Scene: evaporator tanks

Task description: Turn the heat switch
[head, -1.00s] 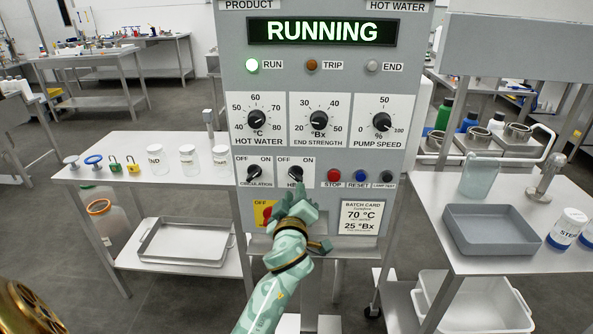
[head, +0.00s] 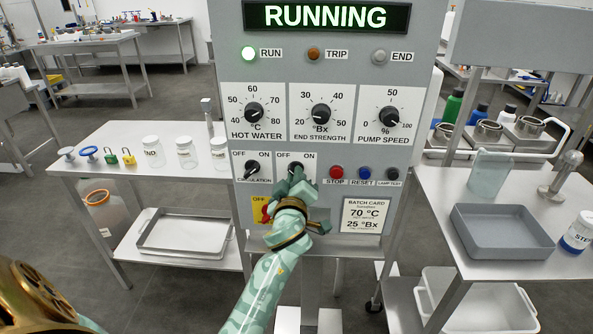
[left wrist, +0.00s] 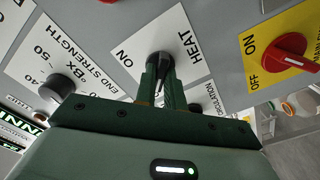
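The heat switch (head: 296,168) is a black rotary knob on a white OFF/ON plate, low on the grey control panel. My left gripper (head: 297,180) is right at it, its green fingers covering the HEAT label and the lower part of the knob. In the left wrist view the fingers (left wrist: 163,82) are close together, with the black knob (left wrist: 160,60) at their tips. I cannot tell whether they are clamped on its handle, nor which mark the knob points to. My right gripper is not in view.
The circulation switch (head: 252,171) is just left, pointing toward ON. A red switch on a yellow plate (left wrist: 283,57) is close by. Red stop (head: 336,173) and blue reset buttons (head: 364,173) are on the right. The display (head: 327,16) reads RUNNING. Side tables (head: 125,135) flank the panel.

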